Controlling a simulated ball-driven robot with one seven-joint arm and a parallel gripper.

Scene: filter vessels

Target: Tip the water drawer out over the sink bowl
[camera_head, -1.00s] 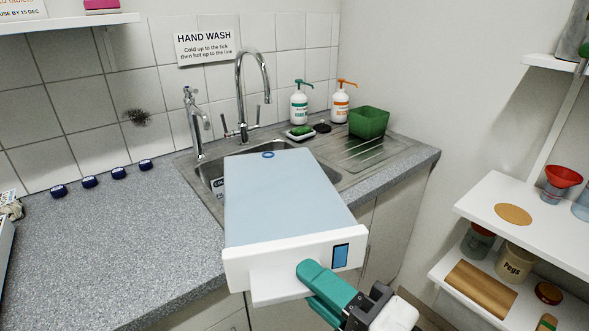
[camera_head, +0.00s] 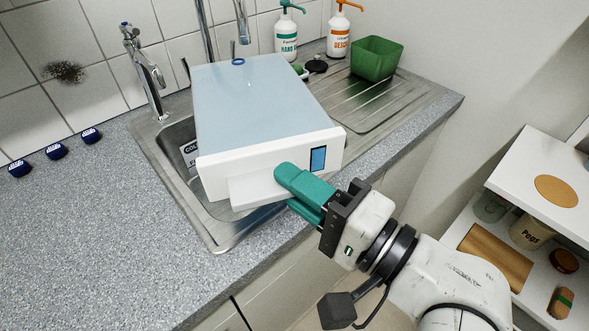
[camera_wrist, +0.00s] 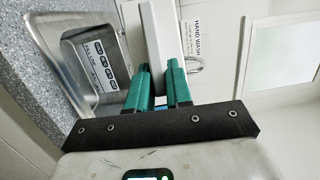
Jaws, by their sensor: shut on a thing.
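The water drawer (camera_head: 255,100) is a pale blue-grey box with a white front, a blue window and a blue ring at its far end. My gripper (camera_head: 290,185), with teal fingers, is shut on the white lip of the drawer's front. In the wrist view the gripper (camera_wrist: 160,85) has the white drawer front (camera_wrist: 160,30) between its fingers. The drawer is held above the sink bowl (camera_head: 225,220) and hides much of it. It looks about level in the head view. The bowl's steel basin (camera_wrist: 90,30) and a label inside it also show in the wrist view.
Two taps (camera_head: 145,75) stand behind the sink. Soap bottles (camera_head: 286,38) and a green tub (camera_head: 376,58) are at the back right, by the ribbed drainer (camera_head: 360,105). Blue caps (camera_head: 56,151) lie on the left counter, otherwise clear there. White shelves (camera_head: 550,190) stand at right.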

